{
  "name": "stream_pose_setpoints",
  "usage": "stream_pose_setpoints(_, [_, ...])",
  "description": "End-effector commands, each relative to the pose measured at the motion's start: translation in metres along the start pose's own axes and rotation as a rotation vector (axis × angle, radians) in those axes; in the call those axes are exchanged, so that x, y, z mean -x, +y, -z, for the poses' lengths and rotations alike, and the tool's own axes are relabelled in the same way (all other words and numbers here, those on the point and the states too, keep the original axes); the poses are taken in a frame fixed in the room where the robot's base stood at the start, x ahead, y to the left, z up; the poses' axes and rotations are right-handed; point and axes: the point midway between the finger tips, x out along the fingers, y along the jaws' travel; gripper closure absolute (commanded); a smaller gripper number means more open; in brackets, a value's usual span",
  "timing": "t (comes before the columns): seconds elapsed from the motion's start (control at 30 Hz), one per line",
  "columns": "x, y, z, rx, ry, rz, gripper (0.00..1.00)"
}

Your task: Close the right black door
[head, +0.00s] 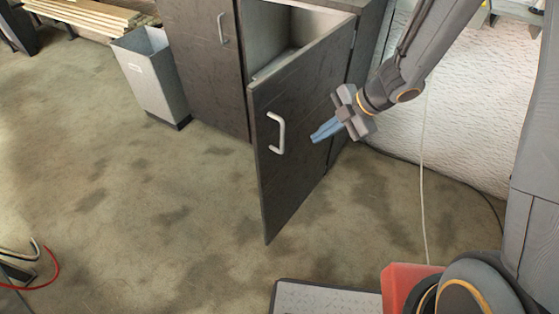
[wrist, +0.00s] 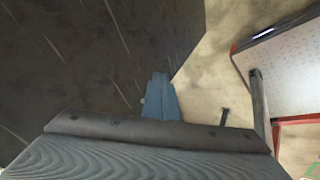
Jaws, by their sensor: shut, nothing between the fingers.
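The right black door (head: 302,130) stands open, swung out from the cabinet, in the head view. A pale bar handle (head: 275,133) is on its outer face. My gripper (head: 318,137) is shut and empty, with blue fingers. In the head view it overlaps the door's outer face, right of the handle; whether it touches the door I cannot tell. In the wrist view the door (wrist: 80,60) is a large dark surface at the upper left, and the blue fingers (wrist: 161,85) point along it. The handle is mostly hidden there.
The left black door (head: 205,60) is closed. A grey bin (head: 152,75) stands left of the cabinet, near stacked laths (head: 90,12). A white cable (head: 423,190) hangs at the right.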

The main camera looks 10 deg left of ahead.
Motion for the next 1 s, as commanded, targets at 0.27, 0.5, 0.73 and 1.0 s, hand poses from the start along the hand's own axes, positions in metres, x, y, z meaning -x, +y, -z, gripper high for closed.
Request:
stream_pose_setpoints(0.27, [-0.017, -0.031, 0.034, 0.194, 0.191, 0.103, 1.0])
stream_pose_setpoints(0.5, [-0.046, -0.037, 0.041, 0.199, 0.199, 0.11, 1.0])
stream_pose_setpoints(0.73, [-0.09, -0.042, 0.049, 0.199, 0.198, 0.109, 1.0])
stream_pose_setpoints(1.0, [-0.124, -0.026, 0.059, 0.201, 0.194, 0.105, 1.0])
